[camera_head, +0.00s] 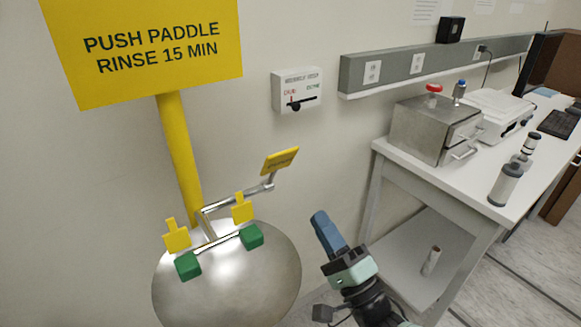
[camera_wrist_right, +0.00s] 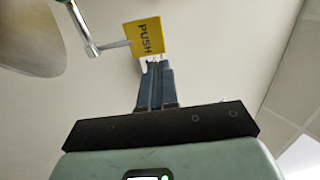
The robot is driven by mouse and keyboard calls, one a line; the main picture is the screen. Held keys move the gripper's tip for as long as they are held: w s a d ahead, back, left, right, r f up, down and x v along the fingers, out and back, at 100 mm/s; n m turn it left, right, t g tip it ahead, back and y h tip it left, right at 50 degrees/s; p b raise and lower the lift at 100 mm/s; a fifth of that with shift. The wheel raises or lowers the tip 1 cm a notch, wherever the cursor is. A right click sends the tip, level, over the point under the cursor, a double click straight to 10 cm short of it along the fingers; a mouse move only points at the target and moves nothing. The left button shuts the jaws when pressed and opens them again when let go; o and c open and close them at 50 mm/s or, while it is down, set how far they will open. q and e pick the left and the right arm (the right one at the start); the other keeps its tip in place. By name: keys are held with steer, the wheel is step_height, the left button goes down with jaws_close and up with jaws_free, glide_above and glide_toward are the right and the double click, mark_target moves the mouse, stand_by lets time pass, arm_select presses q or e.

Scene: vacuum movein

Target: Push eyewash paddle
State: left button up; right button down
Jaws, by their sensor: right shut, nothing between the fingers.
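The yellow eyewash paddle (camera_head: 280,160) sits at the end of a bent metal arm, above the right side of the steel bowl (camera_head: 270,290). In the right wrist view the paddle (camera_wrist_right: 145,37) reads "PUSH" and lies just beyond the fingertips. My right gripper (camera_head: 320,217) is shut and empty, with blue fingers side by side. In the head view it is to the right of and below the paddle. In the right wrist view its fingertips (camera_wrist_right: 154,64) appear just below the paddle's lower edge; I cannot tell if they touch. My left gripper is not in view.
A yellow sign (camera_head: 150,50) on a yellow post (camera_head: 180,150) stands behind the bowl. Green spray heads (camera_head: 251,236) with yellow caps sit over the bowl. A white bench (camera_head: 400,165) with a metal box (camera_head: 432,128) stands at the right. A small wall box (camera_head: 297,91) hangs behind.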

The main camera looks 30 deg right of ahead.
mark_target(283, 155)
arm_select(q)
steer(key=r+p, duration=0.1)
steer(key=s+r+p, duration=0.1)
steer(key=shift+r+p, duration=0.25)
steer(key=shift+p, duration=0.1)
arm_select(e)
steer(key=x, duration=1.2)
steer(key=shift+w+r, duration=0.15)
steer(key=shift+w, duration=0.15)
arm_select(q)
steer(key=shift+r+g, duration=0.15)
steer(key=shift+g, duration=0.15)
arm_select(e)
steer(key=shift+a+r, duration=0.1)
